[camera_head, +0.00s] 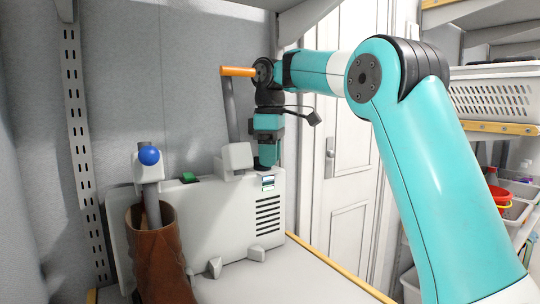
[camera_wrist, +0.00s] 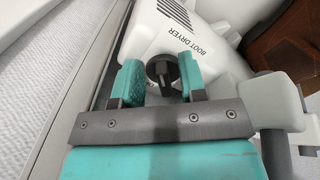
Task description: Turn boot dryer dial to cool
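The white boot dryer (camera_head: 225,222) stands on the shelf against the grey wall, with vents and a small display on its near side. It also shows in the wrist view (camera_wrist: 165,28), labelled "BOOT DRYER". My gripper (camera_head: 267,163) points down over the right end of the dryer's top. In the wrist view, its two teal fingers (camera_wrist: 162,78) are open, on either side of a black dial (camera_wrist: 160,70). Gaps show beside the dial, the smaller one on the right. In the head view the gripper largely hides the dial. I cannot read its setting.
A brown boot (camera_head: 157,255) sits on the dryer's left front tube, by a blue ball (camera_head: 149,155). A green button (camera_head: 188,177) is on top. An upright tube with an orange end (camera_head: 238,72) stands just left of my gripper. Shelves with a white basket (camera_head: 493,98) are at right.

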